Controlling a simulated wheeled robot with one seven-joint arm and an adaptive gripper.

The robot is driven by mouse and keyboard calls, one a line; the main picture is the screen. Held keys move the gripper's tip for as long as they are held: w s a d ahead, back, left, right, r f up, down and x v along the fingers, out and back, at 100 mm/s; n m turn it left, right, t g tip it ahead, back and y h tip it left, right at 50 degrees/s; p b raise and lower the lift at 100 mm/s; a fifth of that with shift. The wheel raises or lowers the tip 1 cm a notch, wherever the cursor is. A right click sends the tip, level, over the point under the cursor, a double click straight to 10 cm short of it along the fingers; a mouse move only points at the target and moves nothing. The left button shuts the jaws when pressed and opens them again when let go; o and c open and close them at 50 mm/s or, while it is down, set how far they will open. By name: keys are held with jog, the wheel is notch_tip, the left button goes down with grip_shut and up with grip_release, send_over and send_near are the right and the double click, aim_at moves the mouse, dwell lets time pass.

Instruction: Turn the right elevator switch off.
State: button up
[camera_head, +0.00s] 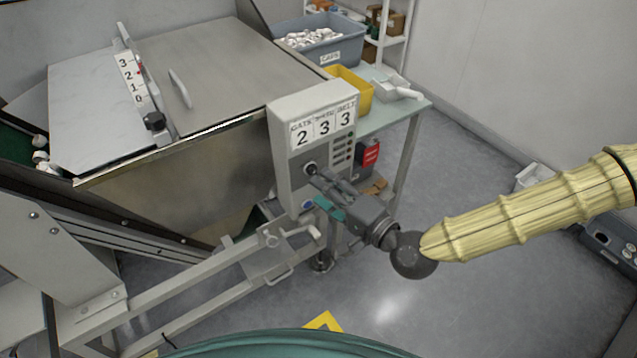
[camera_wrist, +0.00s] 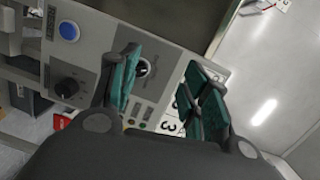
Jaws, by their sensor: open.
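A grey control box (camera_head: 282,165) stands at the centre of the head view, with a number strip reading 2, 3, 3 on top. A round knob (camera_wrist: 143,68) with a light pointer shows between the fingers in the wrist view; its dark mount also shows in the head view (camera_head: 310,168). A second, black knob (camera_wrist: 68,87) lies left of the fingers in the wrist view. I cannot read which one is the right elevator switch. My gripper (camera_wrist: 162,60) is open, its green-padded fingers on either side of the first knob. Contact cannot be made out. In the head view my gripper (camera_head: 325,188) hides the lower panel.
A blue button (camera_wrist: 68,31) sits on the same panel. A red box (camera_head: 369,153) is at its right side. Metal rails (camera_head: 190,290) run below it, and a large metal hopper (camera_head: 185,165) stands to the left. A table (camera_head: 412,106) with a yellow bin (camera_head: 352,92) is behind. Floor at right is mostly clear.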

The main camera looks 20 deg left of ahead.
jog(key=s+a+f+m+b, duration=0.1)
jog(key=m+b, duration=0.1)
jog(key=m, duration=0.1)
jog(key=m+t+b, duration=0.3)
jog(key=m+b, duration=0.6)
jog(key=m, duration=0.3)
send_near(315, 173)
jog(key=shift+h, duration=0.3)
jog(key=shift+b+x, duration=0.4)
jog(key=shift+x, duration=4.2)
jog(key=shift+r, duration=0.15)
jog(key=c, duration=1)
